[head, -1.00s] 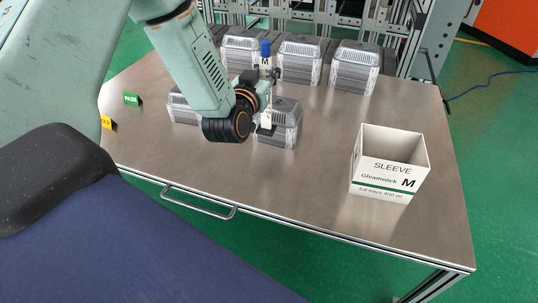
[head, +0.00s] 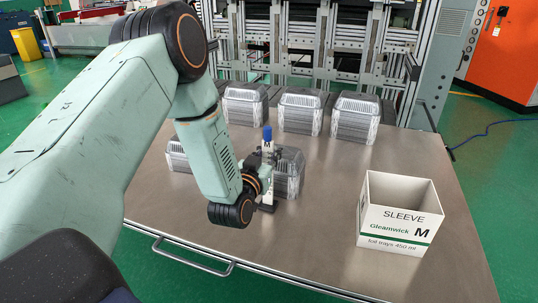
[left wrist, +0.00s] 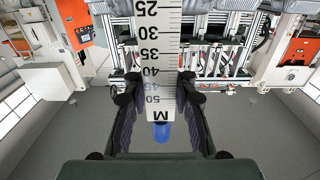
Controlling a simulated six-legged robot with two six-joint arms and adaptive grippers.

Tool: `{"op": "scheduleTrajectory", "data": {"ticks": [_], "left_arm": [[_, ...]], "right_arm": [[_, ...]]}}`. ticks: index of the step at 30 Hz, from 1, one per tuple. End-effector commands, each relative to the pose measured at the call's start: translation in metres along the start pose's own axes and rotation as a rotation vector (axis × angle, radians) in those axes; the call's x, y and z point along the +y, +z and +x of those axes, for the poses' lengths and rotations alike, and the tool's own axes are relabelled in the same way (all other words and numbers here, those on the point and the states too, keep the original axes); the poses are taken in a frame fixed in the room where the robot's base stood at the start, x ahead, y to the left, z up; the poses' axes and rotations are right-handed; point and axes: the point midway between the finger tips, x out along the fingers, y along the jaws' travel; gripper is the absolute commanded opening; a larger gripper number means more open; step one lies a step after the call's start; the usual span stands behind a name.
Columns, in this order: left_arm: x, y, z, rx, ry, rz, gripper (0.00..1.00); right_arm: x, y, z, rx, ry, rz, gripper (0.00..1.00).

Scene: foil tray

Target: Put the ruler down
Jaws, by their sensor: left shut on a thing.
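The ruler (head: 267,158) is a white strip with black numbers, an M and a blue end. In the head view it stands roughly upright just left of the front stack of foil trays (head: 291,172). My left gripper (head: 267,184) is shut on it; I cannot tell whether the ruler's lower end touches the table. In the left wrist view the ruler (left wrist: 160,40) runs up between the fingers, which close on its sides near the 50 mark. The blue end (left wrist: 162,132) is on the near side of the fingers. My right gripper is not in view.
More stacks of foil trays (head: 300,112) stand along the back of the metal table (head: 310,240), and one (head: 177,154) is partly behind my left arm. An open white SLEEVE box (head: 398,235) marked M stands at right. The table front is clear.

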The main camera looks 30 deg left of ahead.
Motion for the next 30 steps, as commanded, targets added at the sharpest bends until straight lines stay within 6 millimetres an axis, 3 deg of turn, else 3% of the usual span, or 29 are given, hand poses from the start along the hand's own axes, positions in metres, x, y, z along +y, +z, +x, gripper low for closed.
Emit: {"op": "scheduleTrajectory", "data": {"ticks": [5, 6, 16, 28, 30], "left_arm": [[0.0, 0.003, 0.0, 0.002, 0.0, 0.0, 0.0], [0.0, 0.004, 0.0, 0.0, 0.0, 0.0, 0.2], [-0.001, 0.003, 0.0, 0.0, -0.001, 0.0, 0.48], [-0.001, -0.003, 0.0, 0.0, -0.001, -0.001, 0.49], [-0.001, -0.001, -0.01, -0.005, -0.001, -0.001, 0.49]], "right_arm": [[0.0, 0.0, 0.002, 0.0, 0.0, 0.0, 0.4], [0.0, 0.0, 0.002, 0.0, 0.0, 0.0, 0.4], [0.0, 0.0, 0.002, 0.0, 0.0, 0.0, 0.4], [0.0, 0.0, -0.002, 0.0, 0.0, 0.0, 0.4], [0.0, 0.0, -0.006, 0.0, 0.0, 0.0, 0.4]]}}
